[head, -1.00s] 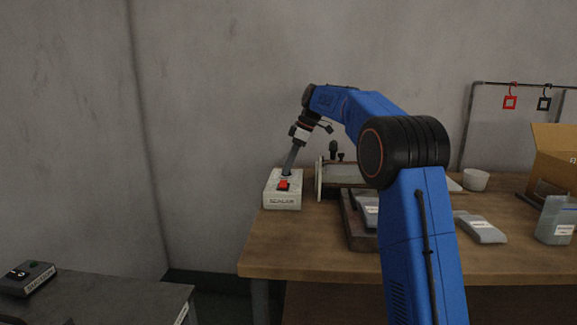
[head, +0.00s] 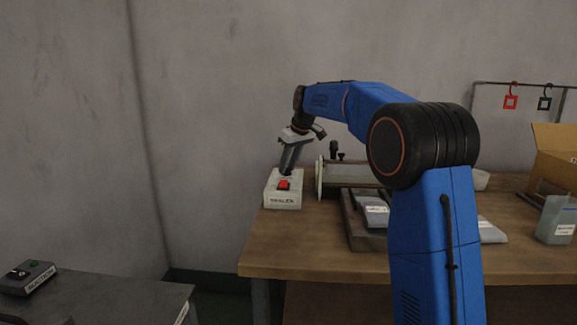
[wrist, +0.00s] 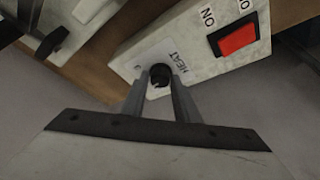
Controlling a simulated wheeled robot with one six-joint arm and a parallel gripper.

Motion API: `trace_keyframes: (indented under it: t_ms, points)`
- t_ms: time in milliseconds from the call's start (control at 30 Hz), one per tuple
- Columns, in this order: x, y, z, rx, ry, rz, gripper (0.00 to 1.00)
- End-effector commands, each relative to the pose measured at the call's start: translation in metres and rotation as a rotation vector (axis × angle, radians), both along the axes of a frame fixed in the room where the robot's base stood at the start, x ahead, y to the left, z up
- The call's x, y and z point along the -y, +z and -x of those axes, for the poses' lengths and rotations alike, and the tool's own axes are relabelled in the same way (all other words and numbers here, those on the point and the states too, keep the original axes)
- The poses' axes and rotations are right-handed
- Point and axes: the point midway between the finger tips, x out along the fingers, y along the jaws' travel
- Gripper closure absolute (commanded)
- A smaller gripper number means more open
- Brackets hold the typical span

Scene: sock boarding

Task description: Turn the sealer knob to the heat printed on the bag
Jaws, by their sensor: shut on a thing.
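The sealer control box (head: 283,201) is pale, with a red switch (head: 284,185), and stands at the left end of the wooden table. In the wrist view the dark round heat knob (wrist: 160,76) sits beside the printed word HEAT. My gripper (wrist: 163,88) is shut on the knob, one finger on each side. In the head view my gripper (head: 287,172) reaches down to the back of the box and hides the knob. Several grey bags lie on the table, one (head: 377,215) in a dark tray. Their printing is too small to read, and so are any marks around the knob.
The sealer bar (head: 350,175) lies just right of the box. An open cardboard box (head: 555,150) and an upright grey bag (head: 556,220) stand at the right. Red (head: 510,102) and black (head: 545,103) tags hang on a rail. The table's front strip is clear.

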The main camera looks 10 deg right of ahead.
Motion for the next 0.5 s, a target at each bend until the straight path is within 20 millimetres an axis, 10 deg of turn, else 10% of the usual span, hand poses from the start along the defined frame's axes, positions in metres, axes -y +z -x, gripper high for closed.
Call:
trace_keyframes:
  t_ms: [500]
  points:
    - [-0.0046,0.0001,0.0009,0.001,-0.479,0.001,0.95]
